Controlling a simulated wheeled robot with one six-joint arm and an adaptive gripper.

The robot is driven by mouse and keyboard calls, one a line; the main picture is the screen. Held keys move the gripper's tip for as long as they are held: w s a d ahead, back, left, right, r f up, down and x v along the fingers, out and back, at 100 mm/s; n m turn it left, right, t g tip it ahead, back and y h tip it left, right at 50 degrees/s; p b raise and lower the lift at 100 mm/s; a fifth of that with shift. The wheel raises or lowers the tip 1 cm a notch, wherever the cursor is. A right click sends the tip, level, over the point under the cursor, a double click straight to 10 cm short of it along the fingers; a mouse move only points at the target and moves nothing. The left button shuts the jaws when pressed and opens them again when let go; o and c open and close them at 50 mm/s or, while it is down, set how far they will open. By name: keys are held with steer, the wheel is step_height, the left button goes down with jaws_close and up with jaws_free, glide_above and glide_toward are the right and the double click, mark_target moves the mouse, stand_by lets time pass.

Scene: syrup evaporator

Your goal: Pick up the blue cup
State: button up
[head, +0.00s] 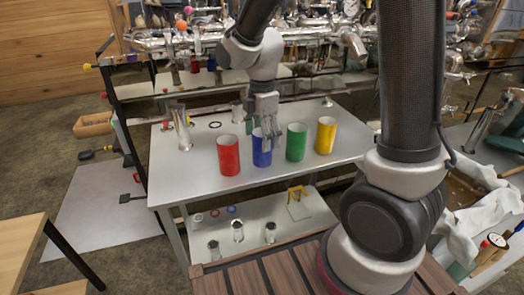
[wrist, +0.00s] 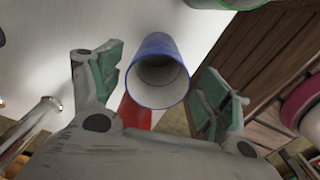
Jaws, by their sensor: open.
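The blue cup (head: 262,153) stands upright on the metal table (head: 185,178), between the red cup (head: 228,156) and the green cup (head: 296,142). My gripper (head: 266,140) is above and in front of part of the blue cup in the head view, hiding some of its upper side. In the wrist view, the blue cup (wrist: 158,68) shows its open rim between and slightly beyond my gripper's spread fingers (wrist: 162,88). The fingers are open, and I see no contact with the cup.
A yellow cup (head: 326,135) stands right of the green one. A tall metal cylinder (head: 181,127) stands at the table's left. Clear glasses stand on the lower shelf (head: 255,222). Metal pipework (head: 200,42) runs behind. The table's front left is clear.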

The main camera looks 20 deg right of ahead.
steer(key=f, duration=0.3)
steer(key=shift+w+f, duration=0.2)
steer(key=shift+f, duration=0.05)
steer(key=shift+c, duration=0.4)
steer(key=c, duration=1)
steer(key=shift+c, duration=0.2)
